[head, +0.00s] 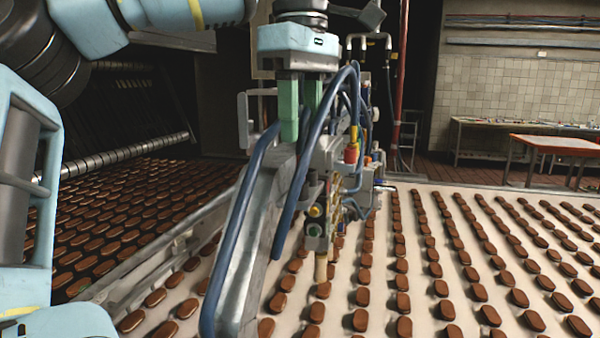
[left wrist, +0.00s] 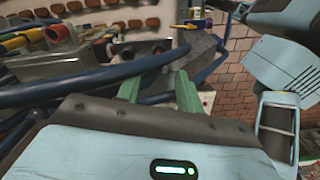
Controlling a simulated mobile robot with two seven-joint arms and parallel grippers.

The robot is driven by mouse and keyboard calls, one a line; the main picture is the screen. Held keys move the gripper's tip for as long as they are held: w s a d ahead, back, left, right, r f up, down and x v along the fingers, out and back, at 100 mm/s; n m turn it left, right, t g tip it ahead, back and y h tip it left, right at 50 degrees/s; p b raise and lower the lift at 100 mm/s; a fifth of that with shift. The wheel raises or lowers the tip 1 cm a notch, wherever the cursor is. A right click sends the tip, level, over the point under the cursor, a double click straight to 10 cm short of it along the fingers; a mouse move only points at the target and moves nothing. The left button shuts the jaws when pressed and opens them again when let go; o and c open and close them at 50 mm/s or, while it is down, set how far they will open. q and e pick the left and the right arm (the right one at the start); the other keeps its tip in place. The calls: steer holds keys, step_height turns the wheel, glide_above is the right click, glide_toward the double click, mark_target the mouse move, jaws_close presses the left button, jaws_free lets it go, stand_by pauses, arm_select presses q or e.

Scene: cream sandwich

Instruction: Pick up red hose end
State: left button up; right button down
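My left gripper (head: 298,136) points down above the machine in the middle of the head view. Its two green fingers are apart, and I see nothing clamped between them; blue hoses pass close by. In the left wrist view, the fingers (left wrist: 158,80) also stand apart. A short red hose end (head: 351,154) with a yellow piece above it sits on the machine, to the right of and slightly below the fingertips. A red round end, likely the same one, shows at the upper left of the left wrist view (left wrist: 57,33). My right gripper is not in view.
Blue hoses (head: 305,165) loop beside the gripper and down the machine's grey metal frame (head: 240,255). Rows of brown biscuits lie on the pale conveyor (head: 462,318). A red-edged table (head: 555,143) stands at the back right. Space right of the machine above the conveyor is free.

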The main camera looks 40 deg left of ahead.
mark_target(301, 175)
arm_select(q)
steer(key=shift+f+p, duration=0.35)
steer(key=shift+f, duration=1.75)
jaws_close()
